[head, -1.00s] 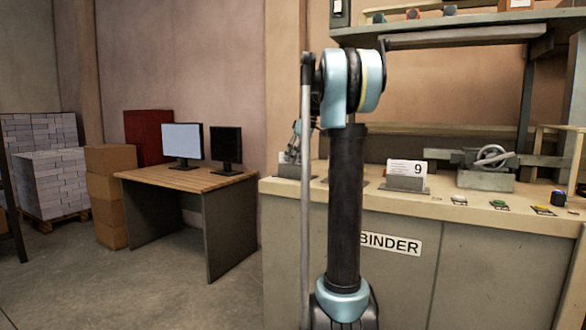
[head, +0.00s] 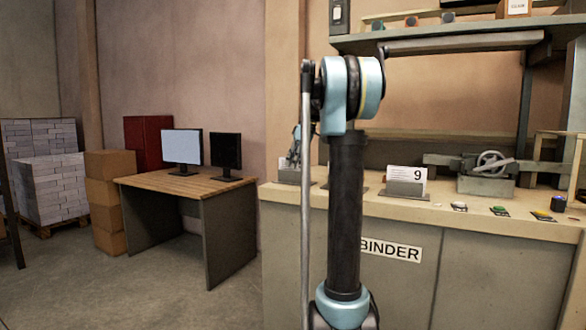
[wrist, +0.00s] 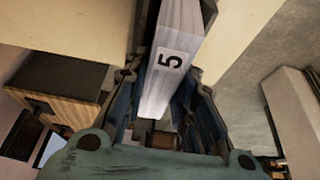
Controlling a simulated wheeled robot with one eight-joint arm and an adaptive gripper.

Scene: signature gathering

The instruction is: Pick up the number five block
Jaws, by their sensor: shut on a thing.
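The number five block (wrist: 178,55) is a pale stack with fine page-like lines and a white label with a black 5. In the wrist view it lies between the two fingers of my gripper (wrist: 160,85), which is shut on it. The block's far end runs up out of the picture. In the head view my arm stands in front of the counter and hides most of the gripper and the block.
The binder counter (head: 470,217) carries a grey holder with a card marked 9 (head: 406,181) and a clamp-like machine (head: 487,170). A shelf (head: 440,42) hangs above. A desk (head: 190,187) with two monitors stands left, with open floor before it.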

